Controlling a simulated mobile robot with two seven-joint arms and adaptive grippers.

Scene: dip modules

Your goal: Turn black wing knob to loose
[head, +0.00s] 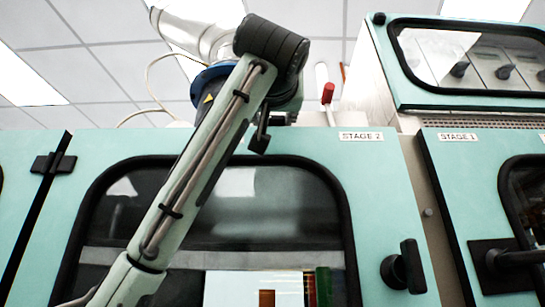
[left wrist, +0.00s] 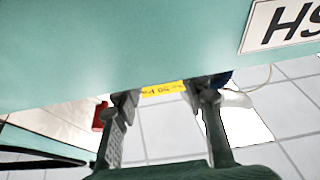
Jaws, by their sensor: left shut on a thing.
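My left gripper (head: 261,132) reaches over the top edge of the STAGE 2 cabinet door in the head view, and only a dark finger part shows there. In the left wrist view its two fingers (left wrist: 163,95) stand apart on either side of a yellow label (left wrist: 163,89) with dark print. Another black wing-shaped knob (head: 405,268) sits on the STAGE 2 door. My right gripper is not in view.
The teal STAGE 2 door (head: 375,190) has a dark window. A silver duct (head: 195,35) with a blue collar rises behind my arm. The STAGE 1 door (head: 455,165) and an upper cabinet (head: 405,100) are at right.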

